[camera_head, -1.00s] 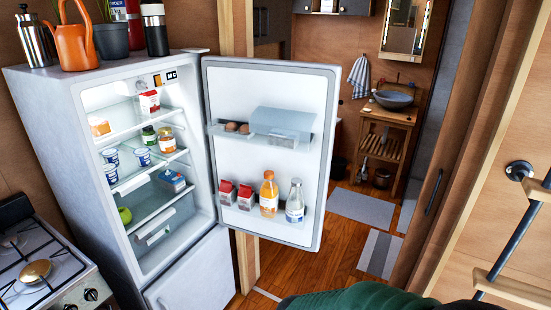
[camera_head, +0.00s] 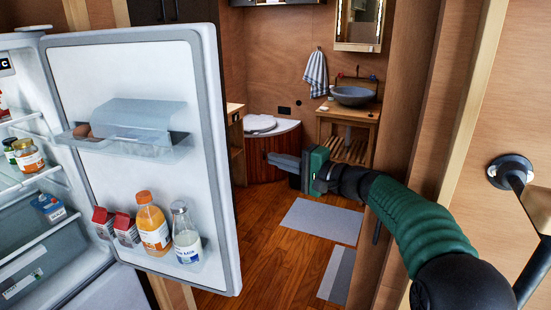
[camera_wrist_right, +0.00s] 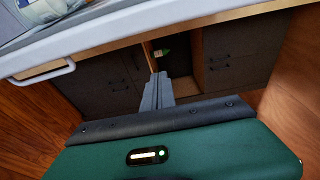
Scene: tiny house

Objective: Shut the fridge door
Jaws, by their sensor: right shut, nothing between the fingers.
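The fridge door (camera_head: 100,82) stands wide open at the left in the head view, its inner side facing me. Its shelves hold eggs, cartons, an orange juice bottle (camera_head: 152,225) and a milk bottle (camera_head: 186,234). The fridge body (camera_head: 75,250) is partly cut off at the left edge. My right gripper (camera_head: 276,162) is shut and empty, to the right of the door's free edge and apart from it in the picture. It also shows in the right wrist view (camera_wrist_right: 157,92), fingers together. My left gripper is not in view.
Beyond the doorway are a basin (camera_head: 353,96) on a wooden stand, a hanging towel (camera_head: 316,72) and grey mats (camera_head: 322,220) on the wooden floor. A wall with a dark rail (camera_head: 512,172) is close on the right. Floor between door and mats is clear.

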